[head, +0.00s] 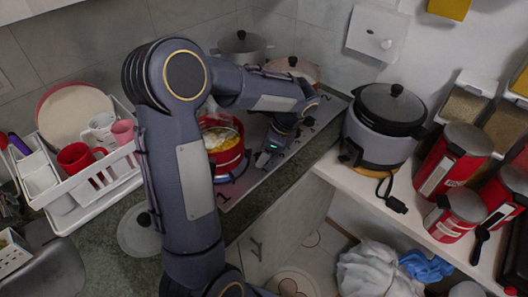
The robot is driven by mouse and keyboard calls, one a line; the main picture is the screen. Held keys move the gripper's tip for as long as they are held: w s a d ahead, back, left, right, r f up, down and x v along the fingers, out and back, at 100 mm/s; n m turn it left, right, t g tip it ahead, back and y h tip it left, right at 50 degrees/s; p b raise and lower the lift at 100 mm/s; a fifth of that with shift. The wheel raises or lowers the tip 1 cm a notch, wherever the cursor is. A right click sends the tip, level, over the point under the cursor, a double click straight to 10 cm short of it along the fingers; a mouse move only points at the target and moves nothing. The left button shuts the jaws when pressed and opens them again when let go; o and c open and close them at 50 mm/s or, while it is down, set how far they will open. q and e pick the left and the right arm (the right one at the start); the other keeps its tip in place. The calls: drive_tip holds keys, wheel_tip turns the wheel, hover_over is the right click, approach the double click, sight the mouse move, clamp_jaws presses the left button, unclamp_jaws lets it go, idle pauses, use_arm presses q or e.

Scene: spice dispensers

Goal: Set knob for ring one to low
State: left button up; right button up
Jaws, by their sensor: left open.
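The hob (243,186) is a pale panel let into the dark counter, with a printed 1 at its near left end and a 2 at its far right end. A red pot (226,160) with yellowish food stands on the ring near the 1. My left gripper (266,160) is open, pointing down at the front strip of the hob, just right of the red pot. No clear gap shows between its fingertips and the panel, so I cannot tell if they touch. The ring one knob is not clearly visible; my gripper and wrist cover part of the strip. My right gripper is not in view.
Two lidded pots (243,44) stand behind my arm. A white dish rack (88,190) with cups and plates is at left. A rice cooker (377,126) and red tins (452,160) stand on the right shelf. White and blue bags (376,268) lie below.

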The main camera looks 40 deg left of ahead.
use_arm(q)
drive_tip(key=v, duration=0.7)
idle(0.3)
drive_tip(key=s+d+n+t+h, duration=0.3)
drive_tip(key=s+d+n, duration=0.2)
drive_tip(key=s+n, duration=0.2)
drive_tip(key=s+d+n+t+h, duration=0.4)
drive_tip(key=s+d+n, duration=0.2)
drive_tip(key=s, duration=0.6)
drive_tip(key=shift+r+n, duration=0.35)
drive_tip(key=shift+n, duration=0.25)
drive_tip(key=shift+s+d+f+n+h, duration=0.1)
drive_tip(key=shift+s+d+n+h, duration=0.1)
drive_tip(key=shift+d+n+h, duration=0.2)
drive_tip(key=shift+c, duration=0.4)
